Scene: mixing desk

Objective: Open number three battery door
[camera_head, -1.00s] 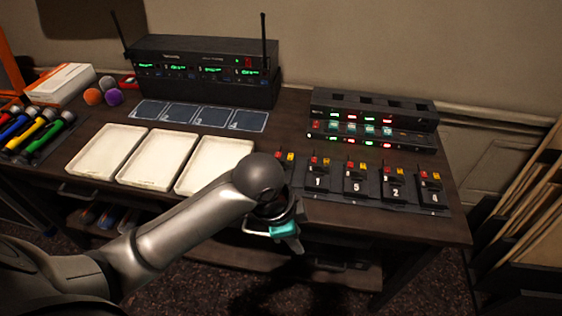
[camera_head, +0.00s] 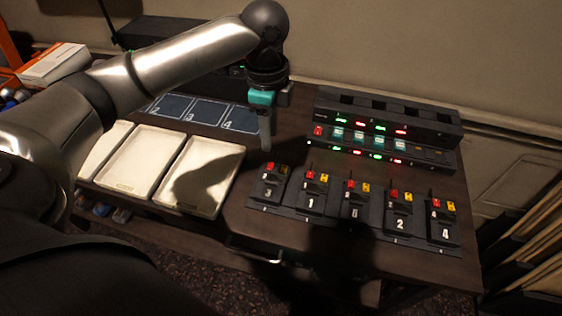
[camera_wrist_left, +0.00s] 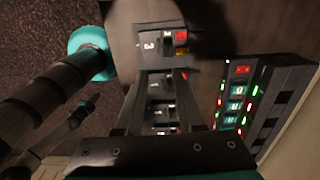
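The number 3 pack (camera_head: 268,188) is a dark body pack with a white 3 and red and yellow tops, at the left end of a row of packs on the desk. It shows near the top of the left wrist view (camera_wrist_left: 152,44). I cannot make out whether its battery door is open. My left gripper (camera_head: 267,143) points down above and behind this pack, apart from it. In the left wrist view its two dark fingers (camera_wrist_left: 160,85) stand apart with nothing held between them. My right gripper does not show clearly.
Packs 1 (camera_head: 311,195), 5 (camera_head: 354,202), 2 (camera_head: 399,215) and 4 (camera_head: 443,225) stand close to the right. A lit charger rack (camera_head: 385,135) stands behind them. White trays (camera_head: 205,175) and numbered blue pads (camera_head: 240,117) lie left.

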